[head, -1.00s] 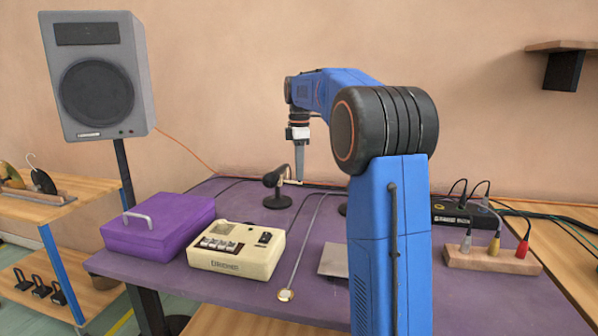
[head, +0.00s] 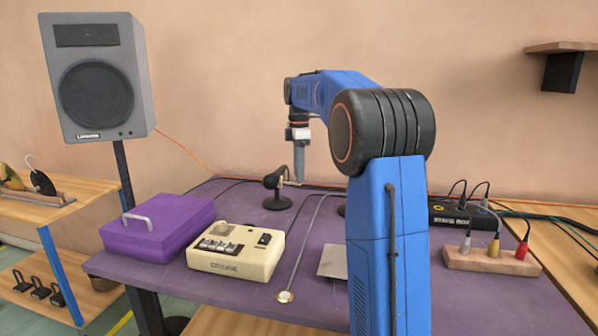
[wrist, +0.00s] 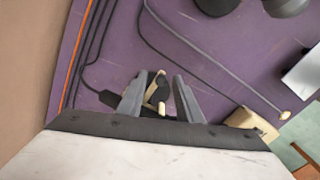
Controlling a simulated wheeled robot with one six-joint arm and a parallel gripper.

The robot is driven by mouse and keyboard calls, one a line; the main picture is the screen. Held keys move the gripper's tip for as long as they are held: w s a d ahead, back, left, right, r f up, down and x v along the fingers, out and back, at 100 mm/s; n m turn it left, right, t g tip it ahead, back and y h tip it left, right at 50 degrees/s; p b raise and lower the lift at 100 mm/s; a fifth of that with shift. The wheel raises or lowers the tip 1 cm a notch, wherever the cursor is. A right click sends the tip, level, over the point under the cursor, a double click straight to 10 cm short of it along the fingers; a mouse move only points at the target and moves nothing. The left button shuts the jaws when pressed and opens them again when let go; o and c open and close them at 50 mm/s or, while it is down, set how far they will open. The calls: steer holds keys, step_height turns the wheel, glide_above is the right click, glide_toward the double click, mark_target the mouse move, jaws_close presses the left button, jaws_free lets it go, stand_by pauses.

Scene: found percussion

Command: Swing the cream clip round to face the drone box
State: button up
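The cream clip (wrist: 151,92) is a small pale bar on a black stand (wrist: 163,101). In the head view, the stand (head: 277,199) has a round base and a tilted black head, with the clip (head: 293,183) at its right side. My gripper (wrist: 155,76) is open, with one grey finger on each side of the clip; contact cannot be told. In the head view my gripper (head: 299,175) points down at the clip. A black box (head: 455,213) with sockets and a white label sits at the right; the label is hard to read, so I cannot confirm it as the drone box.
A cream machine with keys (head: 234,264) and a purple case (head: 158,229) stand left on the purple table. A cable ends in a small disc (head: 285,296). A grey plate (head: 333,262) and a wooden block with plugs (head: 491,258) lie right. Cables run along the back.

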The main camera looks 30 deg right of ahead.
steer(key=shift+r, duration=0.1)
step_height(320, 180, up, 17)
stand_by(0.8)
stand_by(0.5)
